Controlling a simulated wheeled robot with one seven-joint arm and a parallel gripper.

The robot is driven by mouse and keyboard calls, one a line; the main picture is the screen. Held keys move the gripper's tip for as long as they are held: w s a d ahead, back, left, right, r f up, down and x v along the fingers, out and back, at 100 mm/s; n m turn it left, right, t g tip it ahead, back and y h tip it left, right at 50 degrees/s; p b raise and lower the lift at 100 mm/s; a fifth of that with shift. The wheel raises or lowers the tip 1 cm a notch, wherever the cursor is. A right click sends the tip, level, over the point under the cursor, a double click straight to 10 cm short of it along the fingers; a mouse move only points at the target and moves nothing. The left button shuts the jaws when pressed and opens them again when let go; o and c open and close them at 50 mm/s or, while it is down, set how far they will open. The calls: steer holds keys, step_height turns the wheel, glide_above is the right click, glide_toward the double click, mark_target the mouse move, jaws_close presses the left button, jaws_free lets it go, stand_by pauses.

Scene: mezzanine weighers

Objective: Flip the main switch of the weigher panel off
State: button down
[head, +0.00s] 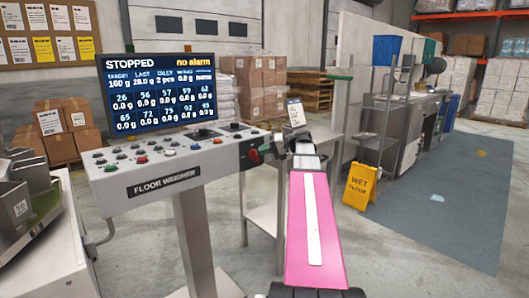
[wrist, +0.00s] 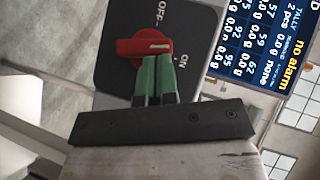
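The weigher panel (head: 165,165), labelled FLOOR WEIGHER, has its main switch (head: 253,154) at its right end. In the wrist view the switch is a red rotary handle (wrist: 135,47) on a black plate marked OFF and ON. The white line on the handle points toward the ON mark. My gripper (wrist: 157,60) has its two green-padded fingers together, with nothing seen between them. Their tips overlap the handle's lower edge near its ON end; whether they touch it I cannot tell. In the head view my gripper (head: 268,151) reaches the switch from the right.
The display (head: 160,92) above the panel reads STOPPED, no alarm. Several buttons and knobs (head: 140,159) cover the panel top. A small table (head: 264,215) stands behind my arm.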

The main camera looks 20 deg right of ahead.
mark_target(255, 152)
steer(key=a+n+h, duration=0.1)
steer(key=n+h, duration=0.1)
steer(key=h, duration=0.1)
steer(key=s+a+n+t+h, duration=0.1)
steer(key=h, duration=0.2)
steer(key=a+n+h, duration=0.1)
steer(key=n+h, duration=0.1)
steer(key=h, duration=0.1)
steer(key=shift+s+a+r+n+h, duration=0.2)
steer(key=shift+a+r+n+h, duration=0.1)
steer(key=shift+r, duration=0.1)
steer(key=shift+a+f, duration=0.1)
steer(key=shift+a, duration=0.05)
stand_by(1.0)
stand_by(0.4)
